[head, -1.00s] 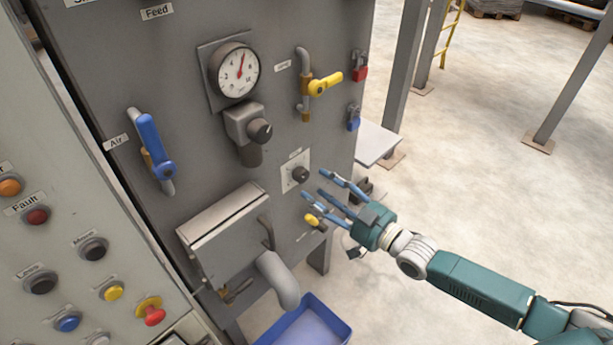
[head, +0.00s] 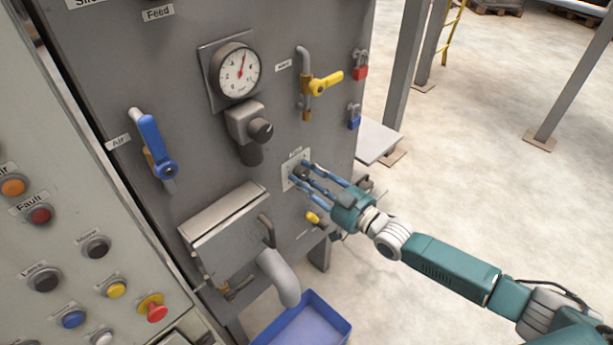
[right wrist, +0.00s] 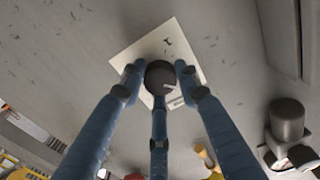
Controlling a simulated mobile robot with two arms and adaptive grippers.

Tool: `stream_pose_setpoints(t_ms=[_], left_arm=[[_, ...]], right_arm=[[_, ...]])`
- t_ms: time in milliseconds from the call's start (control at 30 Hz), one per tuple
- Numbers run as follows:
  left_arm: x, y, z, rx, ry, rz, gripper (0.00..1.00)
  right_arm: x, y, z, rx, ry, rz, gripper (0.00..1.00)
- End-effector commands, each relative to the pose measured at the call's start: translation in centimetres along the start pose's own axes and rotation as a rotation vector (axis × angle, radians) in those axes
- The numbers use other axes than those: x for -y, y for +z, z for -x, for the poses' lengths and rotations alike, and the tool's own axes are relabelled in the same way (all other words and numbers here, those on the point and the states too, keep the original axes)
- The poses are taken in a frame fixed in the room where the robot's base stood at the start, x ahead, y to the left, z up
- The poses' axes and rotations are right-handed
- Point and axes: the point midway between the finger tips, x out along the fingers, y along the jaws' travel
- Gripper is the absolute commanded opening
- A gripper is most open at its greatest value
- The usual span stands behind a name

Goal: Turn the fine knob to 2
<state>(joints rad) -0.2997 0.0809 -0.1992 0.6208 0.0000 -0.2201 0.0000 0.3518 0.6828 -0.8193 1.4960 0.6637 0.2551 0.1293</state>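The fine knob, a dark round knob (head: 301,172) on a small white plate (head: 290,184), sits on the grey machine panel. In the right wrist view the knob (right wrist: 159,73) shows a light mark toward its lower right; the scale is too small to read. My right gripper (head: 304,176) has its three blue fingers reaching to the plate around the knob. In the right wrist view the right gripper (right wrist: 158,80) has one finger at each side and one below, with narrow gaps at the sides. Contact cannot be told. My left gripper is out of view.
A yellow-handled valve (head: 325,84) and a dial gauge (head: 236,70) are above the knob. A small yellow handle (head: 313,217) is just below the fingers. A grey spout (head: 279,277) hangs over a blue bin (head: 317,322). Open floor lies to the right.

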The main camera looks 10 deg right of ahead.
Motion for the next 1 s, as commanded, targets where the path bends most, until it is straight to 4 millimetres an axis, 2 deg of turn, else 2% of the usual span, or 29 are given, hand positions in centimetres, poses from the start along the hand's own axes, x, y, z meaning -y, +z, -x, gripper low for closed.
stream_pose_setpoints(t_ms=[433,467,533,833,1000], left_arm=[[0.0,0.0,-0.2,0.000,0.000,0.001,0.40],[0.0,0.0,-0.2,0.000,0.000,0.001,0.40],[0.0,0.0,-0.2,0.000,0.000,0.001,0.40],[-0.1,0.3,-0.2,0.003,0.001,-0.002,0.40],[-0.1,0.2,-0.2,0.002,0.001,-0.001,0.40]], right_arm=[[0.0,0.1,0.0,0.001,0.000,0.051,0.06],[0.0,0.1,0.0,0.001,0.000,0.051,0.38],[0.0,0.1,0.0,0.001,0.000,0.051,0.51],[0.0,0.1,0.1,0.001,0.000,0.051,0.51],[0.0,0.2,1.9,0.004,0.001,0.050,0.51]])
